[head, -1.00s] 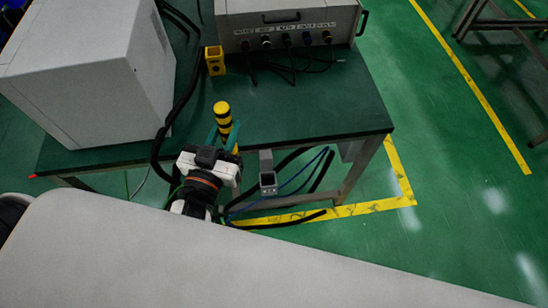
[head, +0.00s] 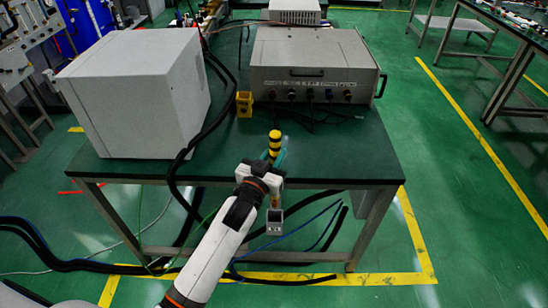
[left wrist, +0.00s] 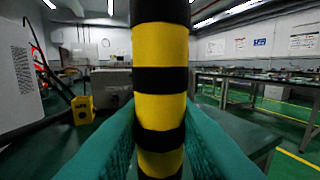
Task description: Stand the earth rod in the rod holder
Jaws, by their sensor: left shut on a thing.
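The earth rod (head: 274,141) has yellow and black bands and stands roughly upright in my left gripper (head: 277,158). In the left wrist view the rod (left wrist: 160,70) fills the middle, with the two green fingers of the gripper (left wrist: 160,135) closed on its sides. The gripper is at the front edge of the green table. The yellow rod holder (head: 244,104) stands on the table behind and to the left of the rod, apart from it. It also shows at the left in the left wrist view (left wrist: 83,109). My right gripper is not in view.
A white box (head: 135,95) stands on the table (head: 345,150) at the left. A grey generator unit (head: 310,65) with front connectors and cables stands at the back. A thick black cable runs beside the white box. The table's front right is clear.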

